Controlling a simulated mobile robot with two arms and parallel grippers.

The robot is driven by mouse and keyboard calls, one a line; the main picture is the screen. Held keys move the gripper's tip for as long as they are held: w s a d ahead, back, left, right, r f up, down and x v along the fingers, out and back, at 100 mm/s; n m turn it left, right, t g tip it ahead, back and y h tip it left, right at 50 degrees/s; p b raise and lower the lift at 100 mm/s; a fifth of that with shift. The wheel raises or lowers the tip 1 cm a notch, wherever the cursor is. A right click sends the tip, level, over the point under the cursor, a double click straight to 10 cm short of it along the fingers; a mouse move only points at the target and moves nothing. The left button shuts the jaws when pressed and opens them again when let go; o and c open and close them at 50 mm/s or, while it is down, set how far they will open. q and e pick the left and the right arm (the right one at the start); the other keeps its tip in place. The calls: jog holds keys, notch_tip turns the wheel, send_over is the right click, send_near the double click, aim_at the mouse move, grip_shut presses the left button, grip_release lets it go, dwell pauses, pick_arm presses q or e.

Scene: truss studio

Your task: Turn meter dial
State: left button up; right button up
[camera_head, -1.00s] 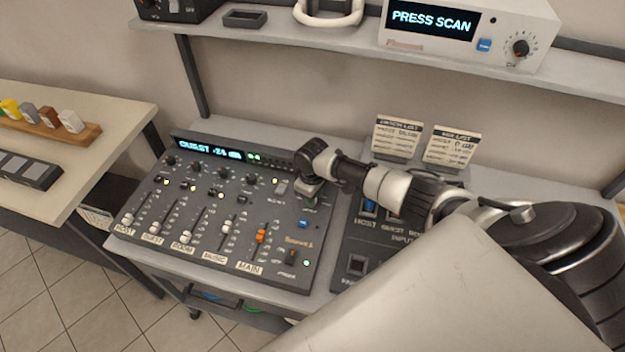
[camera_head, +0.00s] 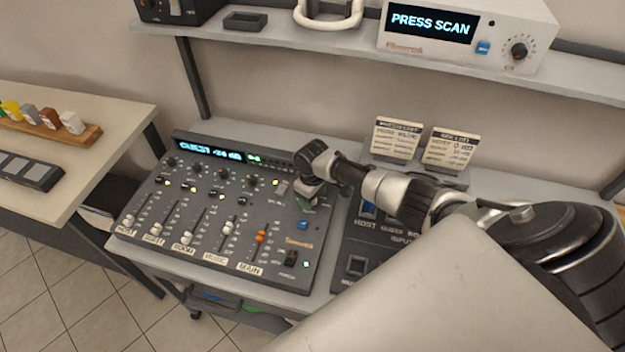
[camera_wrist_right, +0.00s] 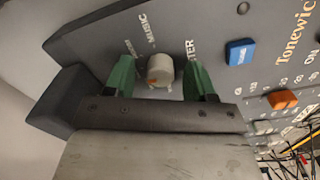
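The meter dial (camera_wrist_right: 160,68) is a round pale grey knob with an orange mark, seen in the right wrist view beside lettering that reads "MUSIC" and a partly covered "...TER". My right gripper (camera_wrist_right: 157,72) is open, with one green finger on each side of the dial. In the head view my right gripper (camera_head: 307,198) is over the upper right part of the dark mixer (camera_head: 272,277) and hides the dial. My left gripper is not in view.
The mixer's lit display (camera_head: 208,149) reads "GUEST" and a number. A dark input panel (camera_head: 356,266) lies right of the mixer. Two cards (camera_head: 397,138) stand behind. A shelf above holds a white device (camera_head: 500,58) showing "PRESS SCAN". A side table (camera_head: 100,115) is at left.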

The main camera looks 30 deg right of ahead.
notch_tip(320, 180, up, 11)
jog(key=b, duration=0.1)
dwell(0.6)
jog(key=shift+f, duration=0.2)
